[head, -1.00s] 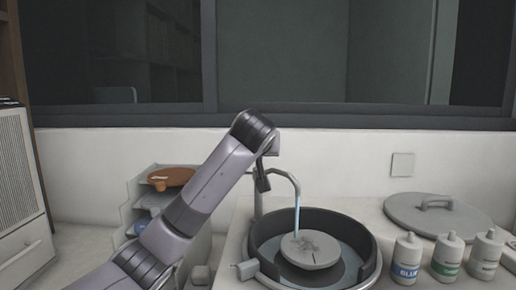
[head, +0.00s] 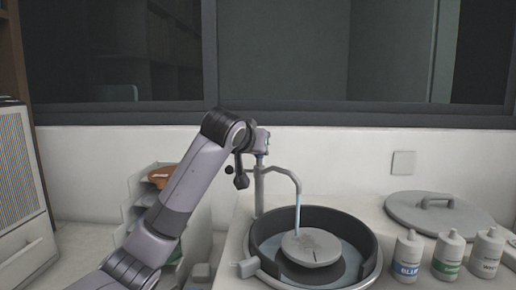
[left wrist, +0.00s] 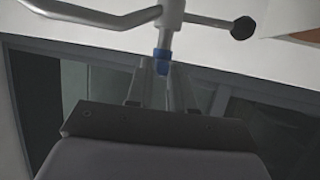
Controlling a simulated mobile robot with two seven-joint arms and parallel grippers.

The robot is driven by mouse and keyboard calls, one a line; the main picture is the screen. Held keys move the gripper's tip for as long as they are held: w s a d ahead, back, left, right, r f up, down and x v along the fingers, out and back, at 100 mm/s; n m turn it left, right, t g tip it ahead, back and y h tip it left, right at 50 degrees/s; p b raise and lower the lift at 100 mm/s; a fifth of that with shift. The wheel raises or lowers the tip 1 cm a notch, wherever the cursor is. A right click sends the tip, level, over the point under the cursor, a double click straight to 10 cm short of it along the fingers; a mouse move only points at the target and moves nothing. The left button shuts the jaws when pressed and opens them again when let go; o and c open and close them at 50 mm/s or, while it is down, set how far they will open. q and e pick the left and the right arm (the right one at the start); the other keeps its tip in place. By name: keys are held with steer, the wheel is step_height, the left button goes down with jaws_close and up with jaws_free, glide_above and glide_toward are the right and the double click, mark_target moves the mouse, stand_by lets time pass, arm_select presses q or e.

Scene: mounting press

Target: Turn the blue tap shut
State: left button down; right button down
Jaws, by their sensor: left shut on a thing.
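The blue tap (left wrist: 163,58) sits on the grey faucet pipe. In the left wrist view it is between the fingers of my left gripper (left wrist: 164,75), which is shut on it. In the head view my left gripper (head: 262,142) is at the top of the faucet post (head: 259,185), and it mostly hides the tap. A thin bluish stream of water (head: 298,214) hangs from the curved spout into the round dark basin (head: 263,225). My right gripper is in neither view.
A rod with a black knob (left wrist: 243,28) sticks out beside the tap. A grey lid (head: 455,222) and several bottles, one labelled blue (head: 407,258), stand right of the basin. A pale tray rack (head: 140,192) is behind my arm. The window wall is behind.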

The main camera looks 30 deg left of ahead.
arm_select(q)
steer(key=shift+w+a+r+m+g+h, duration=0.1)
steer(key=shift+a+m+g+h, duration=0.35)
steer(key=shift+m+h, duration=1.65)
steer(key=shift+w+a+m+g+h, duration=0.1)
steer(key=shift+a+m+g+h, duration=0.4)
steer(key=shift+m+h, duration=1.6)
steer(key=shift+w+a+r+m+g+h, duration=0.1)
steer(key=shift+a+m+g+h, duration=0.35)
steer(key=shift+m+h, duration=1.6)
steer(key=shift+w+f+m+g+h, duration=0.15)
steer(key=shift+m+g+h, duration=0.4)
steer(key=shift+g+h, duration=0.35)
steer(key=c, duration=1.2)
jaws_free()
steer(key=v, duration=0.7)
